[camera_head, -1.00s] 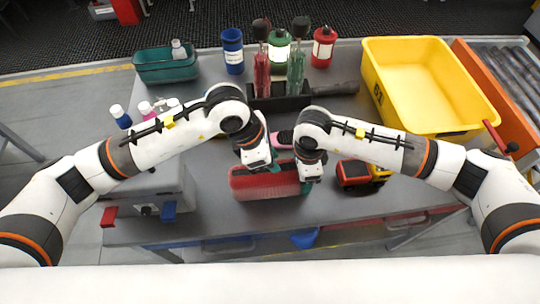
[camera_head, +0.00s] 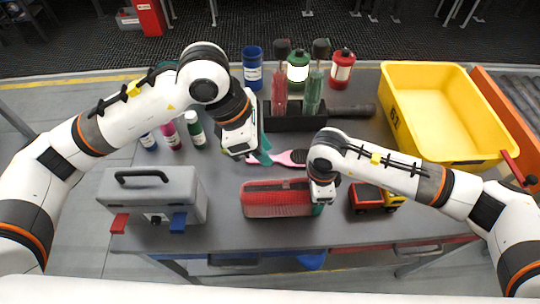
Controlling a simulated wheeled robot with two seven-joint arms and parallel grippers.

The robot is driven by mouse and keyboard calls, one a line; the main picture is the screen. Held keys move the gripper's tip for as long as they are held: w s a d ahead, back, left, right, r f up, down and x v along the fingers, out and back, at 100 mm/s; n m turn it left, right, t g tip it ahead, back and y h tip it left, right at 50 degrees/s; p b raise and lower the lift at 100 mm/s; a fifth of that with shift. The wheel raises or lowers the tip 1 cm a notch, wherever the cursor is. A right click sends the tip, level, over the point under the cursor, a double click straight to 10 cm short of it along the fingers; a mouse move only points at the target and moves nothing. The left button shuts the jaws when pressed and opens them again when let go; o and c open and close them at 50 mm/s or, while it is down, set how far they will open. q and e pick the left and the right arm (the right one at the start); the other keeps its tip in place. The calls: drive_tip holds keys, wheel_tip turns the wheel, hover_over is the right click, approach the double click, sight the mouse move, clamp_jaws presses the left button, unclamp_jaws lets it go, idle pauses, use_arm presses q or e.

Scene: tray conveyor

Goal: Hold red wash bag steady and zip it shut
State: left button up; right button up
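The red wash bag (camera_head: 272,200) lies at the front middle of the grey table, long side facing me. Whether its zip is closed is too small to tell. My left gripper (camera_head: 262,153) is behind and above the bag, apart from it, near a pink hairbrush. Its teal fingers look spread, with nothing seen between them. My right gripper (camera_head: 318,208) is down at the bag's right end, its teal fingertip against or right beside the bag. The wrist hides the rest of its fingers, so its grip cannot be told.
A grey toolbox (camera_head: 150,190) stands left of the bag. A toy truck (camera_head: 368,200) is close to the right gripper. The pink hairbrush (camera_head: 290,158) lies behind the bag. Small bottles (camera_head: 195,130), a dark holder (camera_head: 295,120) and a yellow crate (camera_head: 450,148) stand further back.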

use_arm(q)
drive_tip(key=shift+r, duration=0.15)
drive_tip(key=shift+c, duration=0.5)
drive_tip(key=shift+a, duration=0.15)
drive_tip(key=c, duration=0.3)
drive_tip(key=a+f+h, duration=0.1)
drive_tip(key=a, duration=0.2)
drive_tip(key=a+f+h, duration=0.2)
drive_tip(key=a, duration=0.1)
drive_tip(key=s+a+f+h, duration=0.1)
drive_tip(key=a, duration=0.2)
drive_tip(key=shift+f, duration=0.2)
clamp_jaws()
approach(283, 184)
drive_tip(key=f, duration=0.4)
drive_tip(key=shift+s+d+f, duration=0.15)
drive_tip(key=shift+s+f, duration=0.05)
drive_tip(key=shift+s, duration=0.1)
drive_tip(key=shift+w+d+r, duration=0.1)
drive_tip(key=shift+w+d, duration=0.05)
drive_tip(key=shift+d, duration=1.05)
drive_tip(key=shift+d+t, duration=0.3)
drive_tip(key=shift+d, duration=0.25)
